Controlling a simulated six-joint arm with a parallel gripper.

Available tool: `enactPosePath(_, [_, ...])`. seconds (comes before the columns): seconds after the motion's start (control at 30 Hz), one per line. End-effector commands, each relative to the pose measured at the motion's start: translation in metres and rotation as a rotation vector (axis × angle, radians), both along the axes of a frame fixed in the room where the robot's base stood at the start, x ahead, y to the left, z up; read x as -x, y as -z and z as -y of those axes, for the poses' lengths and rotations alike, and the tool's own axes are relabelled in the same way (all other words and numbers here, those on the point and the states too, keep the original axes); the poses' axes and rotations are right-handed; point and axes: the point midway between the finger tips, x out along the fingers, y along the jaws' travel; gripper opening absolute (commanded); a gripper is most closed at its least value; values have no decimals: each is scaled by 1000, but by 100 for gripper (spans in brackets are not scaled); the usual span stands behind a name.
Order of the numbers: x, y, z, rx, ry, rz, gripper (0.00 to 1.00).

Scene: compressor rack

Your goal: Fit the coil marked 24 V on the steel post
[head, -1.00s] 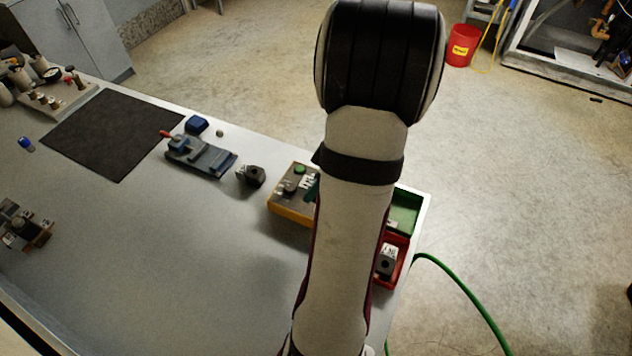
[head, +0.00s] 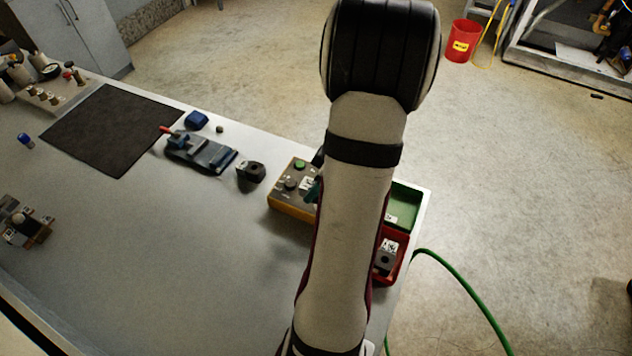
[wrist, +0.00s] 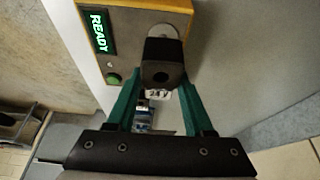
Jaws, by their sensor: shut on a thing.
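In the wrist view my gripper (wrist: 162,84) has its green fingers closed on a black coil (wrist: 163,58) with a white label reading 24 V. A dark hole shows in the coil's near face. The coil is in front of a round steel piece (wrist: 161,31) on the grey panel of a yellow-edged box (wrist: 124,14). The coil hides most of that piece, so I cannot tell whether it is around the steel post or short of it. In the head view my arm hides most of my gripper; a bit of green finger shows beside the box (head: 291,208).
The box has a lit READY display (wrist: 98,31) and a green button (wrist: 113,79). Another black coil (head: 250,171) lies left of the box. A red bin (head: 400,268) holds a labelled coil (head: 386,259); a green bin (head: 408,199) adjoins it. A blue vise-like fixture (head: 201,154) stands farther left.

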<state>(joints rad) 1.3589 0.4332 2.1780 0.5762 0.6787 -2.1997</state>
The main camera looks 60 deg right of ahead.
Motion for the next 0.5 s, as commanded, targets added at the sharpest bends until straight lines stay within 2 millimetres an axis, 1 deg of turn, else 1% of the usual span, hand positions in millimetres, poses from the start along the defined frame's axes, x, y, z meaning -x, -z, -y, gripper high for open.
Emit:
enactPosePath(0.2, [0,15,-1,-2,0,0,0])
enactPosePath(0.3, [0,19,0,-1,0,-1,0])
enactPosePath(0.5, [0,20,0,0,0,-1,0])
